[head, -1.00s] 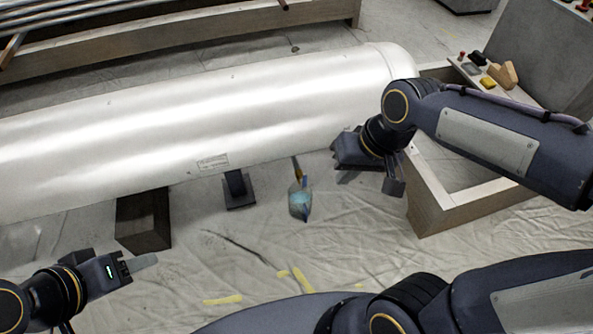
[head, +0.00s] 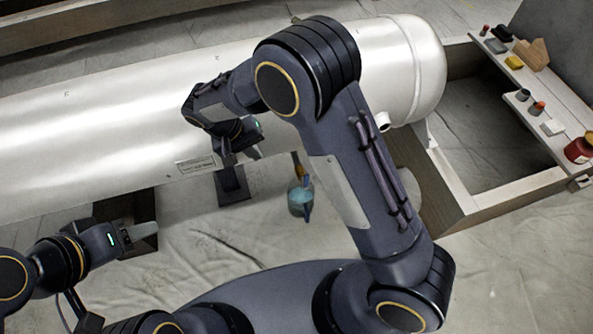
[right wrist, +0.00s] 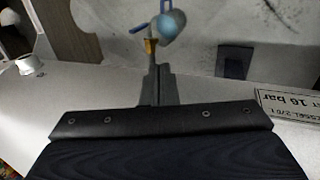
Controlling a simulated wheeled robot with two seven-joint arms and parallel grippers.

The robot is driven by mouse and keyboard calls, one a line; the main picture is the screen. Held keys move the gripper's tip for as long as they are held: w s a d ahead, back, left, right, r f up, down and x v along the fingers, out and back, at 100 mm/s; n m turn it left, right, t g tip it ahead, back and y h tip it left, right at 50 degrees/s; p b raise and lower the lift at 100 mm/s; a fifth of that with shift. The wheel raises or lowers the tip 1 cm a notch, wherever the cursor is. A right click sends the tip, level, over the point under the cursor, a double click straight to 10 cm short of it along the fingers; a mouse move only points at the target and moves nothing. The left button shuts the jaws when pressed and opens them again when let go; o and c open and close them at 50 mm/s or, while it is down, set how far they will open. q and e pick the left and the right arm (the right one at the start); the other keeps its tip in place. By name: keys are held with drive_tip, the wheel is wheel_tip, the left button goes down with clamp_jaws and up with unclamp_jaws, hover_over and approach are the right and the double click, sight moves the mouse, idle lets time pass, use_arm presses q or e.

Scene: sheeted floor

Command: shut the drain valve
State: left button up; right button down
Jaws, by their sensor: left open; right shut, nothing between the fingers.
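The drain valve (head: 297,168) is a small brass fitting under the silver vessel (head: 90,120). It also shows in the right wrist view (right wrist: 151,46), with a blue lever (right wrist: 140,28) beside it. A round pale-blue container (head: 299,195) is below the valve; a dark-blue piece overlaps it in the head view. My right gripper (head: 254,153) is shut and empty, left of the valve. In the right wrist view its fingers (right wrist: 157,78) point at the brass; contact cannot be told. My left gripper (head: 148,240) is open and empty at lower left, away from the valve.
A dark support foot (head: 232,188) stands left of the valve. A short white nozzle (head: 384,122) sticks out of the vessel further right. A wooden frame (head: 455,205) with several small items on its ledge stands at right. The sheeted floor in front is mostly clear.

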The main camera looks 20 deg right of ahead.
drive_tip(key=shift+w+a+f, duration=0.1)
drive_tip(key=shift+f, duration=0.05)
drive_tip(key=shift+f, duration=0.1)
drive_tip(key=b, duration=0.8)
approach(305, 177)
drive_tip(key=a+x, duration=0.2)
drive_tip(key=x, duration=0.6)
drive_tip(key=shift+f, duration=0.65)
drive_tip(key=shift+w+d, duration=0.1)
drive_tip(key=shift+d, duration=0.05)
drive_tip(key=shift+d+r+y, duration=0.1)
drive_tip(key=shift+d+y, duration=0.1)
drive_tip(key=shift+y, duration=0.1)
